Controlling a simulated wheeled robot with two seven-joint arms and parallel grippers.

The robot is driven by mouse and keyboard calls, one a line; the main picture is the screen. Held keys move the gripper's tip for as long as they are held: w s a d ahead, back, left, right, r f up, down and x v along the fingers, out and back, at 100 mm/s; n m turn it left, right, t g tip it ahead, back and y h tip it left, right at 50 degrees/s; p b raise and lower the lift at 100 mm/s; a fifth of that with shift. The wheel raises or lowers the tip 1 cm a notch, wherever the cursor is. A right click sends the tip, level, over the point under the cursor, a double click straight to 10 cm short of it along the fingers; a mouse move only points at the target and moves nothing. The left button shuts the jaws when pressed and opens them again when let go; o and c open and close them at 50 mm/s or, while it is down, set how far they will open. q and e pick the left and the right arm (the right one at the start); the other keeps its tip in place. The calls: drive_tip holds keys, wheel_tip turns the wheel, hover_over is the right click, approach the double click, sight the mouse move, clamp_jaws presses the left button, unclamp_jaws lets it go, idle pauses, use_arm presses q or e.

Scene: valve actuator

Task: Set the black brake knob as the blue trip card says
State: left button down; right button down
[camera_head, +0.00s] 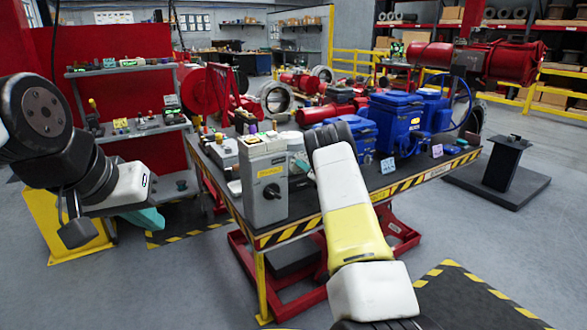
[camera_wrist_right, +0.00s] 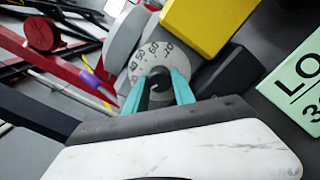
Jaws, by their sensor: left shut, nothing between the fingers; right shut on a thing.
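The black brake knob (camera_wrist_right: 159,80) sits on a round grey dial (camera_wrist_right: 143,60) with small dark markings in the right wrist view. My right gripper (camera_wrist_right: 160,92) is shut on the knob, one teal finger on each side. In the head view its forearm hides much of it, and teal shows beside the grey control box (camera_head: 264,185). A pale blue card (camera_head: 387,166) stands on the table before the blue housings; its writing is too small to read. My left gripper (camera_head: 150,219) is shut and empty, left of the table.
The table (camera_head: 340,197) has a striped front edge. Blue housings (camera_head: 397,117) and a lilac card (camera_head: 437,151) are on its right. A pale green card (camera_wrist_right: 300,84) and a yellow block (camera_wrist_right: 208,24) lie near the dial. A grey shelf (camera_head: 135,131) stands behind my left arm.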

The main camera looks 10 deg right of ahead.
drive_tip(key=m, duration=2.8)
drive_tip(key=shift+d+r+m, duration=0.1)
drive_tip(key=shift+d+m, duration=0.05)
drive_tip(key=shift+m, duration=0.25)
drive_tip(key=c, duration=1)
unclamp_jaws()
drive_tip(key=shift+c, duration=0.2)
drive_tip(key=shift+r, duration=0.1)
drive_tip(key=v, duration=0.7)
drive_tip(key=shift+s, duration=0.4)
